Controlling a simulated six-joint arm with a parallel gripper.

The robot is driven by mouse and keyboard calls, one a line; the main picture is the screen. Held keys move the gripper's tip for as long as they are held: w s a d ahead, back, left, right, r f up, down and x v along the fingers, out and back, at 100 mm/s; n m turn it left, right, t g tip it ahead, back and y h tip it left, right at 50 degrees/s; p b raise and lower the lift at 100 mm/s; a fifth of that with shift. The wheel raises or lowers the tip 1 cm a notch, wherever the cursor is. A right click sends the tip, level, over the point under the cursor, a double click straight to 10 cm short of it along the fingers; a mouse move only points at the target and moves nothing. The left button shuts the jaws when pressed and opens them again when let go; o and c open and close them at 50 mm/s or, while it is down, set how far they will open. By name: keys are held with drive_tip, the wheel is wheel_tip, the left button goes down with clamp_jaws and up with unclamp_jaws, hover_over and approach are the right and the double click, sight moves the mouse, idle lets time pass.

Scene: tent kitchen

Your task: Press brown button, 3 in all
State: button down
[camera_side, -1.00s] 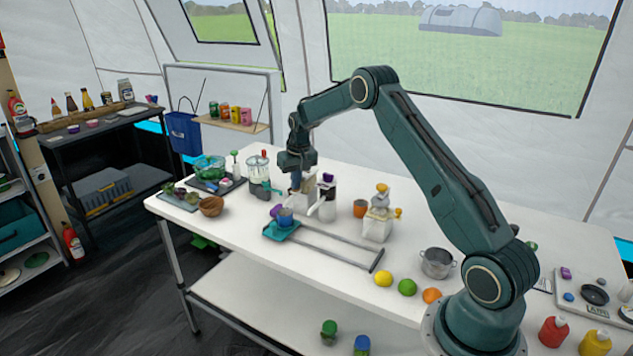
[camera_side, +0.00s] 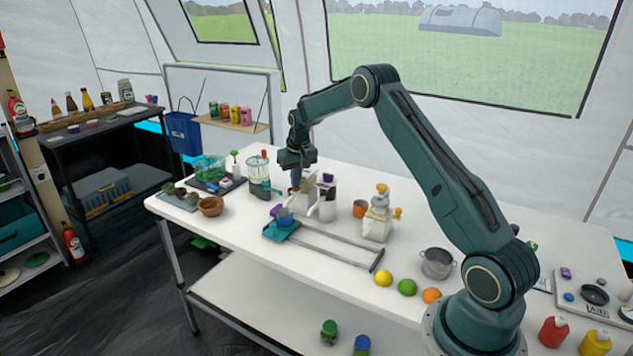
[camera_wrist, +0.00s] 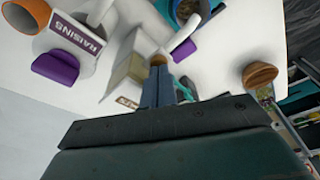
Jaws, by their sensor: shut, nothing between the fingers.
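The brown button (camera_wrist: 158,60) shows in the wrist view at the tips of my gripper, on a white dispenser whose label is mostly hidden. My gripper (camera_wrist: 157,76) is shut and empty, its fingers pointing at the button. I cannot tell whether they touch it. In the side view my gripper (camera_side: 296,184) is over the left white dispenser (camera_side: 307,196), and its fingers hide the button there.
A second dispenser labelled RAISINS (camera_wrist: 75,35) with a purple button (camera_wrist: 55,67) stands close beside.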

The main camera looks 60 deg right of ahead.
drive_tip(key=shift+f, duration=0.45)
drive_tip(key=shift+r, duration=0.6)
idle(0.6)
drive_tip(key=shift+w+d+v, duration=0.1)
drive_tip(key=shift+w+v, duration=0.05)
drive_tip(key=shift+v, duration=0.75)
drive_tip(key=shift+w+d+v, duration=0.1)
drive_tip(key=shift+w+v, duration=0.05)
drive_tip(key=shift+v, duration=0.75)
drive_tip(key=shift+w+d+v, duration=0.1)
drive_tip(key=shift+w+v, duration=0.05)
drive_tip(key=shift+v, duration=0.75)
drive_tip(key=shift+r, duration=0.25)
drive_tip(key=shift+r, duration=0.1)
